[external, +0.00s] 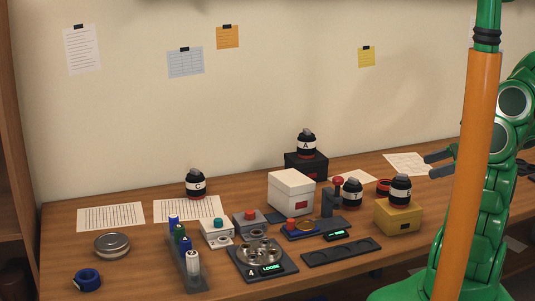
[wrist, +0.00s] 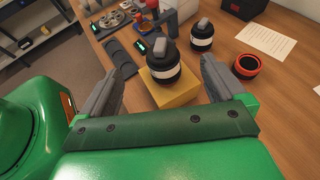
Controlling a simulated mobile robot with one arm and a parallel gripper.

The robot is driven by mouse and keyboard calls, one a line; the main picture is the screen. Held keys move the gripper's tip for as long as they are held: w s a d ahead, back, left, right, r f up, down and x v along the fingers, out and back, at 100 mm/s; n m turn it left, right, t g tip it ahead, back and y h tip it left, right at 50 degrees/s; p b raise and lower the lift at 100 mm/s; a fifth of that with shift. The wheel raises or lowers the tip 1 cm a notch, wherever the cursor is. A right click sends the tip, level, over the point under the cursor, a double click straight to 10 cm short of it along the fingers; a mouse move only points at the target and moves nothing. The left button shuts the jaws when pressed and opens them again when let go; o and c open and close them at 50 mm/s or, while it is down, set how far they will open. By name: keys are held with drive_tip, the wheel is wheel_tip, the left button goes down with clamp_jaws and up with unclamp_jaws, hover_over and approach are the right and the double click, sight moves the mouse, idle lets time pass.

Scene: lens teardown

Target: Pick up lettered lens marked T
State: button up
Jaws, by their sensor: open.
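The lens that appears marked T (external: 352,192) is black with a white band and a grey cap. It stands upright on the table, just left of and behind the yellow box (external: 398,219). In the wrist view this lens (wrist: 201,37) stands beyond the yellow box (wrist: 170,92). A similar lens (external: 400,190) stands on the yellow box; its letter is too small to read surely. My gripper (external: 435,165) is open and empty, right of the box. In the wrist view its fingers (wrist: 163,70) spread either side of the view of the box and its lens (wrist: 163,62).
A red ring (external: 384,186) lies behind the yellow box. Lens C (external: 196,186) stands at the left; lens A (external: 306,143) stands on a black box (external: 306,165). A white box (external: 291,193), a red-knobbed fixture (external: 338,187) and a dark tray (external: 341,252) are left of the yellow box.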

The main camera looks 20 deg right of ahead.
drive_tip(key=w+a+r+n+g, duration=0.1)
drive_tip(key=w+a, duration=0.4)
drive_tip(key=w, duration=0.4)
drive_tip(key=w+a+r+n+g, duration=0.1)
drive_tip(key=w+a, duration=0.3)
drive_tip(key=w, duration=0.5)
approach(347, 192)
drive_tip(key=shift+w+a+f+m, duration=0.15)
drive_tip(key=shift+w+a+f, duration=0.15)
drive_tip(key=shift+w, duration=0.3)
drive_tip(key=shift+w+a+f+m, duration=0.2)
drive_tip(key=shift+w+f, duration=0.15)
drive_tip(key=shift+w, duration=0.3)
drive_tip(key=shift+a+f, duration=0.15)
drive_tip(key=shift+f, duration=0.25)
drive_tip(key=shift+h, duration=0.3)
drive_tip(key=shift+w+x, duration=0.2)
drive_tip(key=shift+x, duration=3.5)
drive_tip(key=shift+c, duration=0.2)
drive_tip(key=c, duration=1.5)
drive_tip(key=shift+o, duration=0.2)
drive_tip(key=shift+r, duration=0.15)
